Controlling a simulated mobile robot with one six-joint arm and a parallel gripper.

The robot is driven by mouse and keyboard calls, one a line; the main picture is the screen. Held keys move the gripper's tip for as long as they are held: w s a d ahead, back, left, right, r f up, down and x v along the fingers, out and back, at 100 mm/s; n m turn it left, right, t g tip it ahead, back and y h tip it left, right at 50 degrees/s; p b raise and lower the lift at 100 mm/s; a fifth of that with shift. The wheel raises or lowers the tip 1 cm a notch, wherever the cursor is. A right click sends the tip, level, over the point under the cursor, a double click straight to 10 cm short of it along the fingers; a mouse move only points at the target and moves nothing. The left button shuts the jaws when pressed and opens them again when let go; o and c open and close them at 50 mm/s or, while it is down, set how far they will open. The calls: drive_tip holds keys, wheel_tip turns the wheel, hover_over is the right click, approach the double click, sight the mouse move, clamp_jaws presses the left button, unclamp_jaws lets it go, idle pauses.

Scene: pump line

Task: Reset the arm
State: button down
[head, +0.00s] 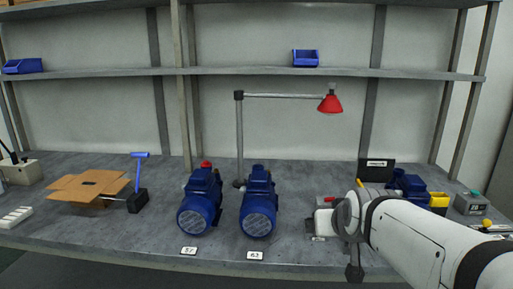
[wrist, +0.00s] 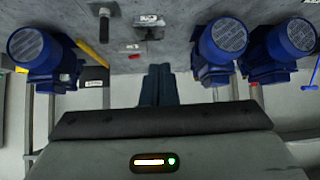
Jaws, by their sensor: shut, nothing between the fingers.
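My gripper (wrist: 159,84) shows in the wrist view as two dark fingers side by side at the middle, shut and with nothing between them. The wrist view looks upside down, with the bench at the top and the wall below. In the head view my white arm reaches in from the lower right over the bench's front edge. A small dark part hangs below its end. The fingers cannot be made out clearly there. No object is held.
Two blue motors (head: 200,208) (head: 258,208) stand mid-bench, with a red lamp (head: 330,103) behind. Another blue motor (head: 408,183) lies behind my arm. A cardboard piece (head: 88,184) lies left. Shelves (head: 240,71) run above. The bench (head: 300,176) has free room behind the right motor.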

drive_tip(key=s+a+r+g+p, duration=0.1)
drive_tip(key=s+g+p, duration=0.5)
drive_tip(key=s+p, duration=0.5)
drive_tip(key=s, duration=0.4)
drive_tip(key=shift+a+r+g+p, duration=0.2)
drive_tip(key=shift+r+g+p, duration=0.1)
drive_tip(key=shift+r+g, duration=0.1)
